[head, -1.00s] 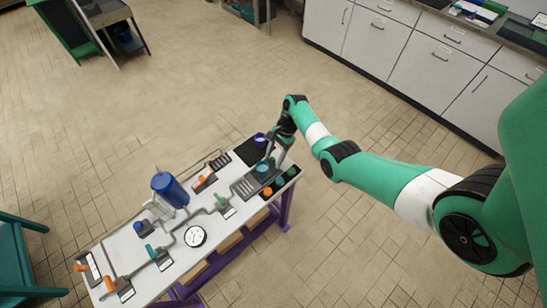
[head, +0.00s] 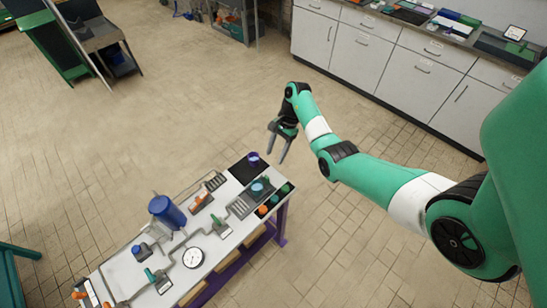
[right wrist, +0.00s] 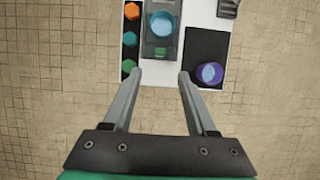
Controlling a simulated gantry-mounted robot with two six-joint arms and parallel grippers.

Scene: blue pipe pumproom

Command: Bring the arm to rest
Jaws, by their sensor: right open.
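My right gripper (head: 277,146) is open and empty, in the air just past the far right end of the white table (head: 222,252). In the right wrist view its two fingers (right wrist: 160,74) are well apart with nothing between them, seen against the table's edge. A round teal piece (head: 257,187) sits on a grey ribbed tray on the table; it also shows in the right wrist view (right wrist: 162,25). A purple round piece (head: 253,158) with a pale blue inside stands on a black mat (head: 240,170). My left gripper is not in view.
Orange, teal and green knobs (head: 274,199) line a dark strip at the table's right side. A blue tank (head: 166,212), grey pipes and a dial gauge (head: 193,257) fill the left part. White cabinets (head: 385,55) stand at the back. Open tiled floor surrounds the table.

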